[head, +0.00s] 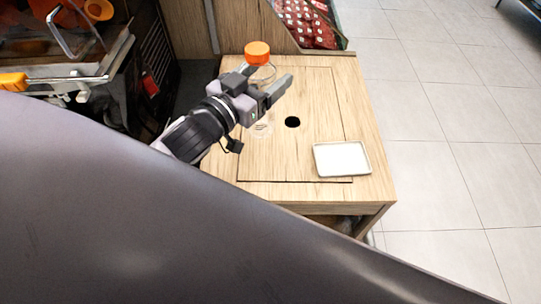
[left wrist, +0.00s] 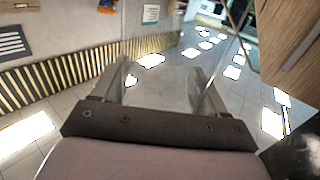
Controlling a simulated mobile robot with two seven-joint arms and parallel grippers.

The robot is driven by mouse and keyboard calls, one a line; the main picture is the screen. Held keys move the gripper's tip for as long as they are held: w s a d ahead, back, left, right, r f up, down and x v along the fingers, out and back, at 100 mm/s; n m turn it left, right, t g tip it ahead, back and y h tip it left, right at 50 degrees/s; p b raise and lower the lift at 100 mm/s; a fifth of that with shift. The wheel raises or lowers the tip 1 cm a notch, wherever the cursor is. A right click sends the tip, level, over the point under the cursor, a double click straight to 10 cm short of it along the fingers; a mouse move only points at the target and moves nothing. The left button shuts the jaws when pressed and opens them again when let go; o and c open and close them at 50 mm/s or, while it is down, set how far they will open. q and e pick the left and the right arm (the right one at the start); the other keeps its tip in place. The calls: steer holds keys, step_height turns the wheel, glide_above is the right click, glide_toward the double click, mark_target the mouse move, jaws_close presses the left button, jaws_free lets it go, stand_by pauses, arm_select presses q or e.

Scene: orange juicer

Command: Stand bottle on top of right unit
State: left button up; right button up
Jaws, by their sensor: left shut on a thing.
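A clear bottle with an orange cap (head: 257,53) is upright in my left gripper (head: 268,80). The gripper's two fingers close around the bottle's sides below the cap. The clear body is hard to see and partly hidden by the gripper; its lower end shows below the gripper, over the wooden top of the right unit (head: 315,95). I cannot tell whether the base touches the wood. In the left wrist view, the left gripper's fingers (left wrist: 165,85) stand apart with the see-through bottle between them. My right gripper is out of view.
A white tray (head: 342,159) lies at the front right of the unit's top. A dark round hole (head: 292,122) is near the middle. Red packets (head: 308,24) stand behind. The orange juicer machine (head: 75,50) is at left. Tiled floor (head: 450,110) is clear at right.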

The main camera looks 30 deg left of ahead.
arm_select(q)
steer(key=shift+w+r+m+h, duration=0.4)
steer(key=shift+w+r, duration=0.25)
steer(key=shift+r, duration=0.05)
step_height(320, 180, down, 18)
steer(key=w+h+b, duration=0.1)
steer(key=b, duration=0.2)
steer(key=shift+w+r+m+g+h, duration=0.15)
steer(key=shift+m+g+h, duration=0.15)
steer(key=shift+m, duration=0.1)
steer(key=shift+a, duration=0.1)
steer(key=o, duration=1)
